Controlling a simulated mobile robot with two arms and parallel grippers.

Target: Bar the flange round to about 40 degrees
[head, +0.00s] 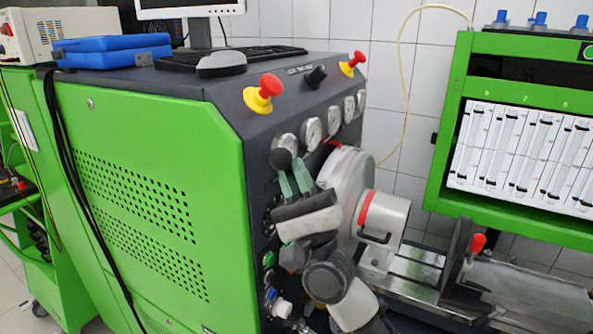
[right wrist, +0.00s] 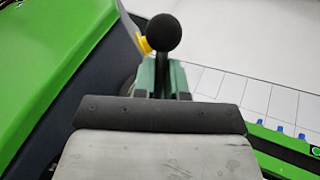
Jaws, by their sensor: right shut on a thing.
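The flange (head: 343,172) is a light grey disc on the front of the green and dark grey testbench. A narrower drum (head: 388,218) with a red band sits in front of it. A bar with a black ball knob (head: 281,159) stands to the left of the flange; its knob (right wrist: 164,33) also shows in the right wrist view. My right gripper (head: 293,178) has its green fingers shut on the bar just below the knob, also in the wrist view (right wrist: 163,78). The bar's lower end is hidden by my gripper. My left gripper is out of view.
Several gauges (head: 312,131) line the panel edge behind the gripper. Two red-and-yellow stop buttons (head: 263,93) stand on the top edge. Buttons and fittings (head: 270,293) lie below. A rail bed (head: 412,266) extends right, under a green frame with measuring tubes (head: 520,155).

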